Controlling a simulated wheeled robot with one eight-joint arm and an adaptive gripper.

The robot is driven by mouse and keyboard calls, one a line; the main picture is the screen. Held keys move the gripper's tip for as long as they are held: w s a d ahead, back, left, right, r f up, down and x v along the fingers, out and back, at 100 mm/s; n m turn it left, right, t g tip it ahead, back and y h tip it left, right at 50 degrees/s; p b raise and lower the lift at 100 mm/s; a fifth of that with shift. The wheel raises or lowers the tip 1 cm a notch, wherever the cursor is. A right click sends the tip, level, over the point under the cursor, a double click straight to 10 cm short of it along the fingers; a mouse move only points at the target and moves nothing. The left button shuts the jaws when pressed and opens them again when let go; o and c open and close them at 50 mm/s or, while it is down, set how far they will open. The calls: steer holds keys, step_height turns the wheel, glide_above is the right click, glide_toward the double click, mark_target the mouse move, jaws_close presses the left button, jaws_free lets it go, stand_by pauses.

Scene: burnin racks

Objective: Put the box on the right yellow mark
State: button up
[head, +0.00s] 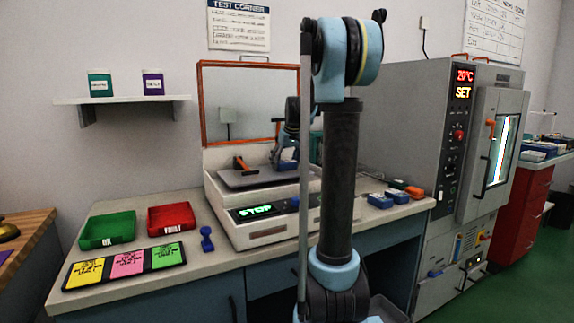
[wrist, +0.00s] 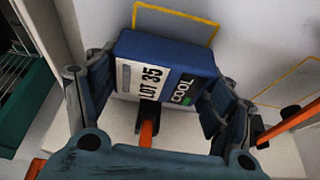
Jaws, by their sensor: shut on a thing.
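A blue box (wrist: 172,52) with a white label reading "LOT 35" and a "COOL" panel sits between the fingers of my gripper (wrist: 158,92), which is shut on its sides. In the head view my gripper (head: 287,148) holds the box (head: 288,165) over the grey plate of the white bench unit, below its raised orange-edged lid. In the wrist view one yellow outline mark (wrist: 213,38) lies beyond the box, which partly covers it. Another yellow mark (wrist: 283,76) shows at the right, cut by the frame edge. I cannot tell whether the box touches the surface.
The bench unit (head: 262,234) shows "STOP" and has an orange handle (head: 240,163). Green (head: 107,230) and red (head: 171,219) trays, colored cards and a blue dumbbell-shaped object (head: 207,239) lie left. Blue boxes (head: 380,201) lie right, near a grey oven (head: 404,115).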

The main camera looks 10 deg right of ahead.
steer(key=o, duration=1.2)
steer(key=v, duration=1.2)
